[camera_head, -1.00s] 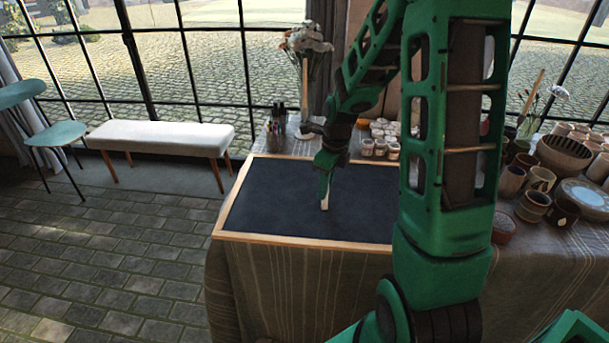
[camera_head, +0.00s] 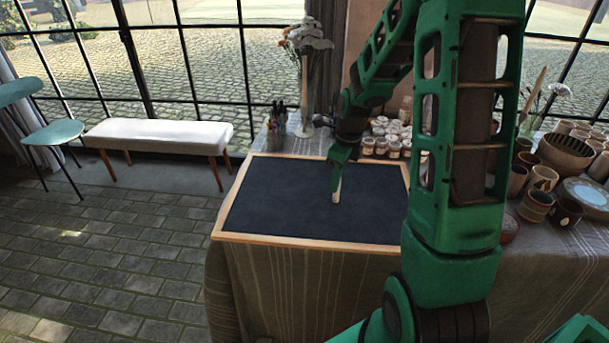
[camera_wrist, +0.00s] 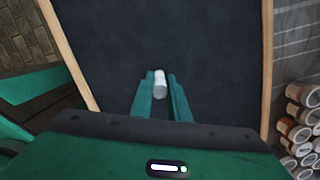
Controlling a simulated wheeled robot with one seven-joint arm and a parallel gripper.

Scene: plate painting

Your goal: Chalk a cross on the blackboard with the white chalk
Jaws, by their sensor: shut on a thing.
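The blackboard (camera_head: 275,200) lies flat on the table, a dark panel in a pale wooden frame. It also fills most of the wrist view (camera_wrist: 200,50). My gripper (camera_head: 338,184) is over the right part of the board, pointing down. It is shut on the white chalk (camera_head: 337,196), whose lower end sticks out below the fingers. In the wrist view the chalk (camera_wrist: 160,83) sits between the green fingertips (camera_wrist: 160,92). I cannot tell whether the chalk touches the board. I see no clear chalk marks on the board; my arm hides its right edge in part.
Paint jars (camera_head: 388,140) stand behind the board's right corner. A flower vase (camera_head: 305,85) and a brush holder (camera_head: 277,125) stand behind it. Cups and bowls (camera_head: 540,185) crowd the table's right side. A white bench (camera_head: 160,136) stands on the floor at left.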

